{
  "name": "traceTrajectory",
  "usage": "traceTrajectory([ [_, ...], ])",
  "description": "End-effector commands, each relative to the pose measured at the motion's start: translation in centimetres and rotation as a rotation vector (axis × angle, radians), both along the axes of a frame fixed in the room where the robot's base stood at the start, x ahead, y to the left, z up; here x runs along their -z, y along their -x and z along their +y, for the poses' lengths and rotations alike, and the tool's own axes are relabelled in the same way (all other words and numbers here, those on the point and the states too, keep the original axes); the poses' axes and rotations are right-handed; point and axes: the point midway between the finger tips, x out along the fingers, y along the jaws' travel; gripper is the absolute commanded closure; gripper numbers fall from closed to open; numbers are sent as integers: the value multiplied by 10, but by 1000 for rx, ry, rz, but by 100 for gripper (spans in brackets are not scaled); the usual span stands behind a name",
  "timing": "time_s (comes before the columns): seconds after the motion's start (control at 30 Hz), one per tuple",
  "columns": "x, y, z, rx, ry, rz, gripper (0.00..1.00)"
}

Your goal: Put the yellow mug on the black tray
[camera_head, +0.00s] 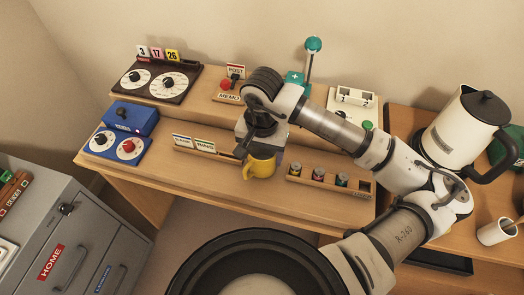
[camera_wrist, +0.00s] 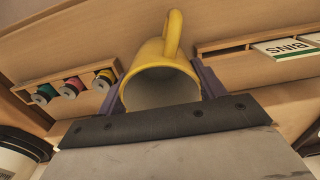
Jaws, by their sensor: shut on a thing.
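The yellow mug (camera_head: 261,168) is at the front of the desk's middle, below my gripper (camera_head: 258,150). In the wrist view the mug (camera_wrist: 163,58) sits between the two purple fingers of my gripper (camera_wrist: 161,88), which is shut on it. Its opening faces the wrist camera and its handle points toward the top of that view. I cannot tell whether its base touches the desk. A flat dark thing (camera_head: 438,261), likely the black tray, shows at the lower right of the head view, partly hidden by my arm.
A wooden rack with small spools (camera_head: 318,174) stands right of the mug, and a card holder (camera_head: 203,146) stands left. Blue dial boxes (camera_head: 116,145) are farther left. A white jug (camera_head: 460,125) and a white cup (camera_head: 495,232) stand at the right.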

Motion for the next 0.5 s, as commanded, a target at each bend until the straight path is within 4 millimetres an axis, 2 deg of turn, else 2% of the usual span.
traceTrajectory([
  [0.1, 3, 0, 0, 0, 0, -1, 63],
  [0.13, 3, 0, 0, 0, 0, -1, 30],
  [0.3, 2, 0, 0, 0, 0, 0, 10],
  [0.5, 2, 0, 0, 0, 0, 0, 10],
])
